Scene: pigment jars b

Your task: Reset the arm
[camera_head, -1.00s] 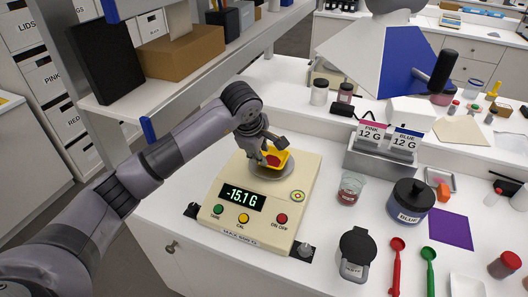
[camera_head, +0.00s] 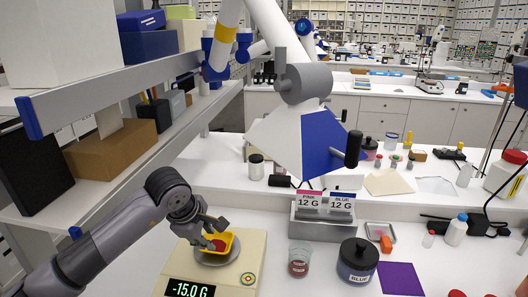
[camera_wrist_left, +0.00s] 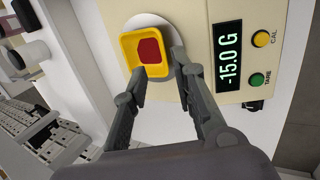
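My left gripper (camera_head: 209,231) is low over the scale (camera_head: 247,262), close by a small yellow tray (camera_head: 235,245) that holds red powder (camera_head: 218,245). The tray sits on the scale's round pan. In the left wrist view the two fingers (camera_wrist_left: 159,68) are spread apart near the near side of the tray (camera_wrist_left: 126,48), with nothing clamped between them. One fingertip is at or very near the tray's edge; I cannot tell whether it touches. The scale's display (camera_wrist_left: 230,56) reads -15.0 G. My right gripper is in neither view.
A shelf (camera_head: 120,85) with boxes runs above the left arm. Right of the scale are a glass with dark red contents (camera_head: 299,262), a blue-labelled jar (camera_head: 357,262), a purple sheet (camera_head: 401,279) and a card holder (camera_head: 322,226). A lamp-like fixture (camera_head: 305,84) hangs overhead.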

